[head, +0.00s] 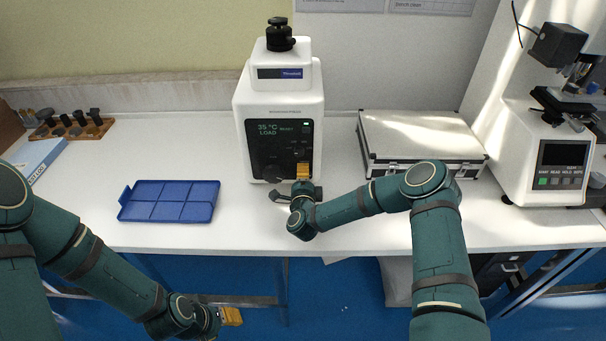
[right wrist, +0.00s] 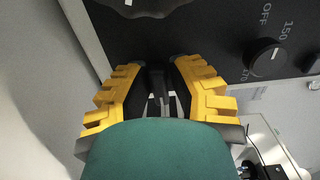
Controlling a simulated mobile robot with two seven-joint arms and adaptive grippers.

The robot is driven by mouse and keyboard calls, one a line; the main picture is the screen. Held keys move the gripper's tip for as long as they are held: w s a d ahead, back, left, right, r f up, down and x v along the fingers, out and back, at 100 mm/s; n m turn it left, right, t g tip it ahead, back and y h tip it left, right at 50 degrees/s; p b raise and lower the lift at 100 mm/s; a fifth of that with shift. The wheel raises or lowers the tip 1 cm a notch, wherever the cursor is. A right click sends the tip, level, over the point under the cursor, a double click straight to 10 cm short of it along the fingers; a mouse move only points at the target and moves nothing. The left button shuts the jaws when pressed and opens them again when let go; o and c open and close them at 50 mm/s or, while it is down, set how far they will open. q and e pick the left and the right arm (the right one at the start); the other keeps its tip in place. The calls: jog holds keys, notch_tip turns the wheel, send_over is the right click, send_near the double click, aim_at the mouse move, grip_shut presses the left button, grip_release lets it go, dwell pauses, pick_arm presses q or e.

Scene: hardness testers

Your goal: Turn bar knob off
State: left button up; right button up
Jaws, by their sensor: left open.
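The white tester (head: 280,100) stands at the back middle of the bench, with a black front panel (head: 268,150) reading "35 °C" and "LOAD". My right gripper (head: 303,171) is at the panel's lower right and hides part of it. In the right wrist view its yellow fingers (right wrist: 160,68) reach to the black panel, with a dark upright shape between them; I cannot tell whether this is the bar knob or whether they grip it. A round dial knob (right wrist: 265,57) marked "OFF" and "150" sits to their right. My left gripper (head: 232,317) is low, below the bench front, open and away from the tester.
A blue tray (head: 170,218) lies left of the tester. A silver case (head: 420,140) lies to its right, and another tester (head: 548,150) stands at the far right. A wooden rack (head: 72,131) is at the back left. A scalloped knob (right wrist: 140,6) shows above the right fingers.

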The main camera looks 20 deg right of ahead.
jog(key=shift+o, duration=1.2)
jog(key=v, duration=1.2)
